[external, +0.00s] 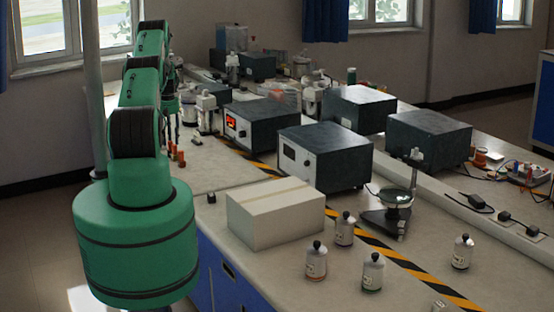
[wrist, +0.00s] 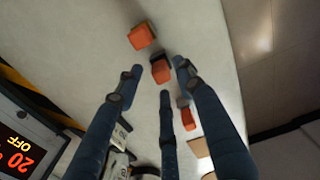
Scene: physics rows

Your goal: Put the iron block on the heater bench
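Several small orange blocks stand on the pale bench top. One with a dark side (wrist: 161,71) shows between my fingertips in the wrist view, and another orange block (wrist: 141,36) lies just beyond. I cannot tell which block is iron. In the external view, small orange pieces (external: 181,158) stand near my arm. My three-fingered gripper (wrist: 160,77) is open, its fingers spread, with no visible hold on a block. The heater bench seems to be the dark box with a red display (external: 262,125); its display reading OFF and 20 (wrist: 20,150) shows at lower left in the wrist view.
More dark-topped boxes (external: 325,158) stand along the bench. A pale carton (external: 275,212), several small bottles (external: 316,262) and a stand with a dish (external: 395,205) occupy the front. Yellow-black tape (external: 410,265) runs along the bench. The bench edge is close to the blocks.

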